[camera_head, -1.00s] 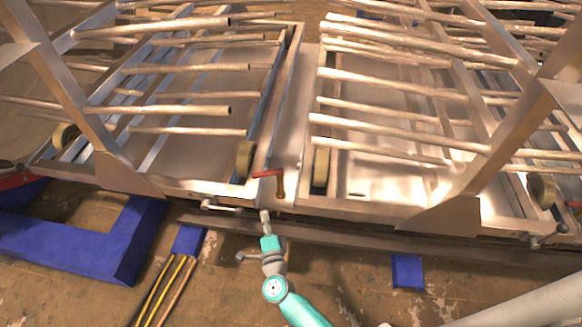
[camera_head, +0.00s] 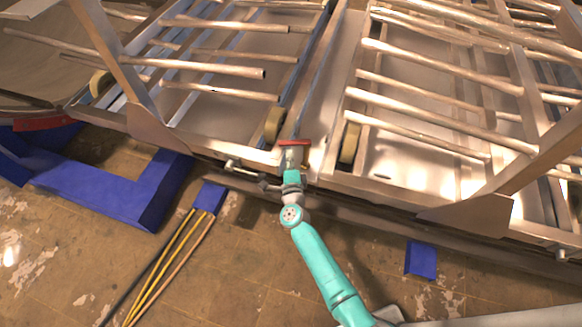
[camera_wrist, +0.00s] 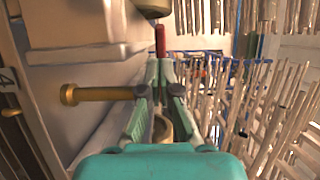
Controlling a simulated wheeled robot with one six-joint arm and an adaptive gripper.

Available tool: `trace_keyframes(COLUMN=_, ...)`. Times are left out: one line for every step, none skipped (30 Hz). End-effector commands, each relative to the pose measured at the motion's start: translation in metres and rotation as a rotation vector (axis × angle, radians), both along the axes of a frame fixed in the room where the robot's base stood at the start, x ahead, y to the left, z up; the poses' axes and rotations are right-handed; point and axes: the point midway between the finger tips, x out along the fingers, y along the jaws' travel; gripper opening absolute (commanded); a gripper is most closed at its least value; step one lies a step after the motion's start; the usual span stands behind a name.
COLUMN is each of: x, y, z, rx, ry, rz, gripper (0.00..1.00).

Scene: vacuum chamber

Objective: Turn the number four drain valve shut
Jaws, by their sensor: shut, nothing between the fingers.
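A red handle (camera_head: 294,142) sits at the front edge of the rack frame, at the tip of my gripper (camera_head: 291,165) in the head view. In the wrist view the red handle (camera_wrist: 160,40) stands upright just beyond my fingertips (camera_wrist: 160,68). My fingers are shut together and empty; I cannot tell whether they touch the handle. The brown stem under the handle is hidden by my gripper in the head view. A brass-coloured rod with a round end (camera_wrist: 95,95) lies left of my fingers in the wrist view.
Racks of pale tubes (camera_head: 430,100) fill the space behind. A small metal lever (camera_head: 235,166) juts from the frame edge left of my gripper. A blue base (camera_head: 110,190) and yellow rods (camera_head: 170,265) lie left on the floor. Floor is open around my arm.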

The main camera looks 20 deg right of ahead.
Motion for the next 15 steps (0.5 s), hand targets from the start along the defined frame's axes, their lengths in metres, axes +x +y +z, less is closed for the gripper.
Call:
trace_keyframes(x=0.006, y=-0.002, z=0.000, rx=0.000, ry=0.000, rz=-0.001, gripper=0.00)
trace_keyframes(x=0.008, y=-0.002, z=0.000, rx=-0.001, ry=0.000, rz=-0.001, gripper=0.00)
trace_keyframes(x=0.011, y=-0.003, z=0.000, rx=-0.001, ry=0.000, rz=-0.001, gripper=0.00)
trace_keyframes(x=0.012, y=-0.003, z=0.000, rx=-0.001, ry=0.000, rz=0.000, gripper=0.00)
trace_keyframes(x=0.014, y=-0.004, z=0.000, rx=0.000, ry=0.000, rz=0.000, gripper=0.00)
trace_keyframes(x=0.015, y=-0.004, z=0.000, rx=0.000, ry=0.000, rz=0.000, gripper=0.00)
trace_keyframes(x=0.016, y=-0.004, z=0.000, rx=0.000, ry=0.000, rz=0.000, gripper=0.00)
trace_keyframes(x=0.016, y=-0.004, z=0.000, rx=0.000, ry=0.000, rz=0.000, gripper=0.00)
trace_keyframes(x=0.017, y=-0.004, z=0.000, rx=0.000, ry=0.001, rz=0.000, gripper=0.00)
trace_keyframes(x=0.017, y=-0.004, z=0.000, rx=0.000, ry=0.001, rz=0.000, gripper=0.00)
trace_keyframes(x=0.017, y=-0.004, z=0.000, rx=0.000, ry=0.001, rz=0.000, gripper=0.00)
trace_keyframes(x=0.017, y=-0.004, z=0.000, rx=0.000, ry=0.001, rz=0.000, gripper=0.00)
trace_keyframes(x=0.017, y=-0.004, z=0.000, rx=0.000, ry=0.001, rz=0.000, gripper=0.00)
trace_keyframes(x=0.017, y=-0.004, z=0.000, rx=0.000, ry=0.001, rz=0.000, gripper=0.00)
trace_keyframes(x=0.017, y=-0.004, z=0.000, rx=0.000, ry=0.000, rz=0.000, gripper=0.00)
